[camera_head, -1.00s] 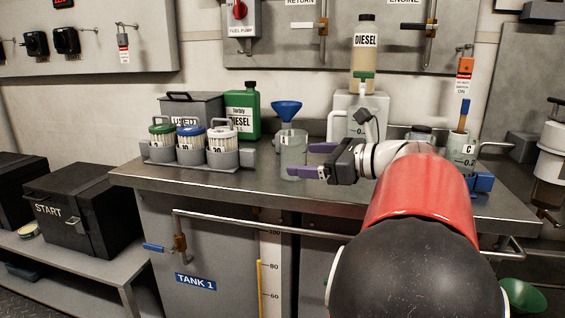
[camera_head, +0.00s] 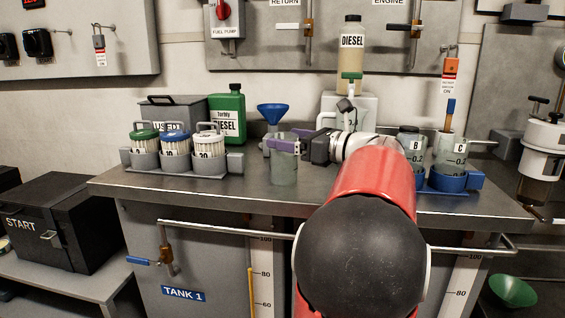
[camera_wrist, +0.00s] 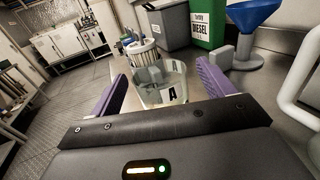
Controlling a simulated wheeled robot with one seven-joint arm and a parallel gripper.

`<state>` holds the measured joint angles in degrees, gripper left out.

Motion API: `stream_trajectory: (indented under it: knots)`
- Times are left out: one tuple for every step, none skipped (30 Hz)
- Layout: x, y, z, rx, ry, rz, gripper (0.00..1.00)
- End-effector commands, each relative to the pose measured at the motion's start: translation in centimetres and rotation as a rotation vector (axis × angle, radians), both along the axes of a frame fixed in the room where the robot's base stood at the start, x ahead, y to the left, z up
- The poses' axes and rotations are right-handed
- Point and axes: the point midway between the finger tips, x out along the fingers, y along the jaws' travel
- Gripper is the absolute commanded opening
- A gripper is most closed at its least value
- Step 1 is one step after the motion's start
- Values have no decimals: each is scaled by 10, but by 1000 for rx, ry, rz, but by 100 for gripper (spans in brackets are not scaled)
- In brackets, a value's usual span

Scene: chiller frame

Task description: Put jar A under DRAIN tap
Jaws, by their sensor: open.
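Jar A (camera_wrist: 174,92), a clear glass jar with a black letter A, stands upright on the steel bench. In the head view the same jar (camera_head: 285,172) stands in front of the blue funnel, its letter out of sight. My gripper (camera_head: 281,146) is level with the upper part of the jar. In the wrist view my gripper (camera_wrist: 163,78) is open, with one purple finger on each side of the jar. I cannot tell whether either finger touches it. I can read no DRAIN label; a tap with a blue lever (camera_head: 150,260) hangs below the bench front.
A blue funnel (camera_head: 273,113) on a stand is close behind the jar. A grey rack (camera_head: 178,168) of filters is to the left. Jars B (camera_head: 412,148) and C (camera_head: 450,155) stand in a blue holder (camera_head: 450,182) at right. A pipe rail (camera_head: 225,228) runs along the bench front.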

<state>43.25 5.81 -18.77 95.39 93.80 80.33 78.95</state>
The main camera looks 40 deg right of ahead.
Motion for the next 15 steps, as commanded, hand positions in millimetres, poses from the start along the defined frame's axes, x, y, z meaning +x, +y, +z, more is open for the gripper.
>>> stream_trajectory:
  knots:
    - [9, 5, 2, 0, 0, 6, 81]
    - [14, 6, 2, 1, 0, 5, 81]
    - [19, 8, 3, 1, 0, 5, 81]
    - [23, 9, 3, 1, 0, 4, 81]
    - [26, 10, 3, 1, 0, 3, 81]
    - [30, 11, 3, 1, 0, 3, 81]
    - [32, 12, 3, 1, 0, 4, 81]
    - [34, 12, 2, 1, 0, 3, 81]
    - [35, 13, 2, 1, 0, 3, 81]
    - [35, 13, 2, 1, 0, 2, 81]
    - [36, 13, 2, 1, 0, 2, 81]
    - [35, 13, 2, 1, 0, 1, 81]
    - [35, 13, 2, 1, 0, 1, 81]
    - [35, 13, 2, 1, 0, 1, 81]
    - [35, 13, 2, 1, 1, 1, 81]
